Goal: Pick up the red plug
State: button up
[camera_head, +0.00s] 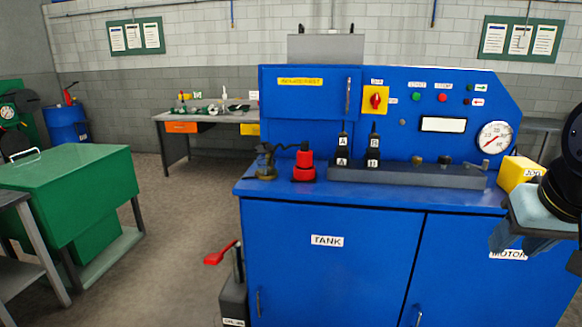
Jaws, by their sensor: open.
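The red plug (304,162) stands upright on the blue cabinet's top, left of its middle. It has a narrower upper part and a wider base. A small dark fitting with a bent hose (266,162) stands just left of it, close to the plug. My gripper (522,236) is at the right edge of the head view, in front of the cabinet, well right of the plug and apart from it. Its jaws are open, with nothing seen between them. Part of my arm is cut off by the frame edge.
Two black levers marked A and B (373,147) rise from a grey block (420,175) right of the plug. A yellow box (517,172) stands near my gripper. A red-handled lever (221,252) is at the cabinet's lower left. The cabinet top's front strip is clear.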

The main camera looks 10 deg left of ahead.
aim_at(304, 155)
jog(key=z, duration=0.2)
jog(key=i, duration=0.95)
jog(key=u, duration=0.1)
